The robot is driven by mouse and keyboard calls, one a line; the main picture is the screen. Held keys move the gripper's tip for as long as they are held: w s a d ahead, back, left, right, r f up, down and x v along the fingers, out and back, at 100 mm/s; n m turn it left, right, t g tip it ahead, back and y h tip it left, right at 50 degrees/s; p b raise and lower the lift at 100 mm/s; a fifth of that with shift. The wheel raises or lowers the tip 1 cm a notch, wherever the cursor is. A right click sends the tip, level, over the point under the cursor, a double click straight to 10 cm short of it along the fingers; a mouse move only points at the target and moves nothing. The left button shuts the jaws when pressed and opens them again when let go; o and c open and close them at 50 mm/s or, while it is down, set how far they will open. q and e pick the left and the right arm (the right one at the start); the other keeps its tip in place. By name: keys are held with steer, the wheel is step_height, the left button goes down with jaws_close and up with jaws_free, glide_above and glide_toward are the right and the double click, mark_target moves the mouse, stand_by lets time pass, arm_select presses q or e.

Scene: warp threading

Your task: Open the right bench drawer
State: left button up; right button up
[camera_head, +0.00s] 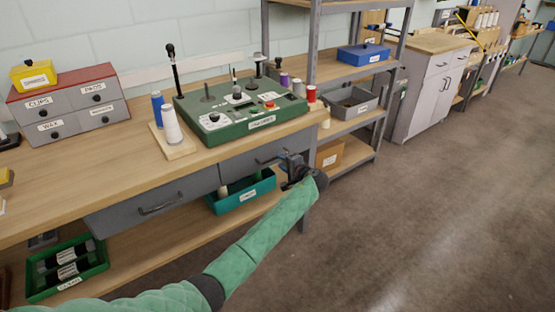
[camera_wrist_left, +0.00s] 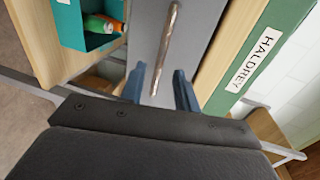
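The right bench drawer (camera_head: 236,167) is a grey front under the wooden worktop and looks closed. Its bar handle (camera_head: 266,161) shows partly in the head view, with my gripper at its right end. My left gripper (camera_head: 291,160) is in front of the drawer. In the wrist view, my left gripper (camera_wrist_left: 158,88) is open, with its blue fingers apart on either side of the near end of the metal handle (camera_wrist_left: 168,45). I cannot tell whether either finger touches it. My right gripper is in neither view.
A second grey drawer (camera_head: 152,204) sits to the left. A teal bin (camera_head: 243,198) stands on the shelf below, under the right drawer. A green control box (camera_head: 238,125) sits on the worktop (camera_head: 110,158) above. Open floor (camera_head: 430,220) lies to the right.

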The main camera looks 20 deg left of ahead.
arm_select(q)
steer(key=x, duration=0.4)
jaws_close()
